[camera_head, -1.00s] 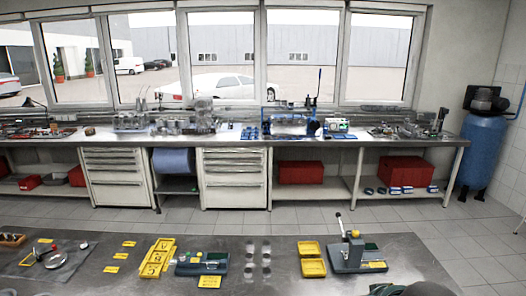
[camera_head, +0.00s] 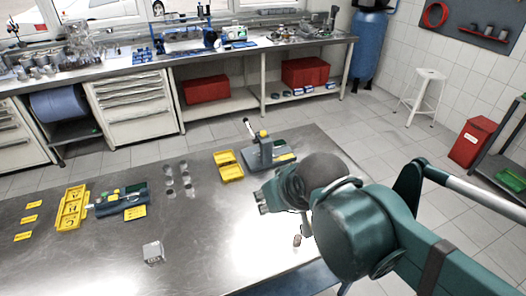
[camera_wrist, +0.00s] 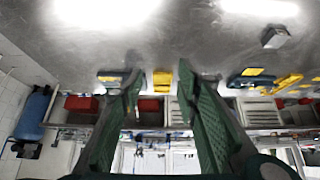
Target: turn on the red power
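My gripper (camera_head: 262,203) hangs over the right part of the steel table (camera_head: 90,270), apart from the things on it. In the wrist view my gripper (camera_wrist: 157,75) has its two green fingers spread wide, with nothing between them. I cannot make out a red power switch in either view. A small grey box (camera_head: 153,252) sits on the table at front left; it also shows in the wrist view (camera_wrist: 275,38). A bench press (camera_head: 265,152) with a lever stands behind my gripper.
A yellow parts tray (camera_head: 72,207) and a green-blue fixture (camera_head: 122,198) are at left. The table's front middle is mostly clear. A red bin (camera_head: 472,142) and a white stool (camera_head: 420,97) stand beyond, at right.

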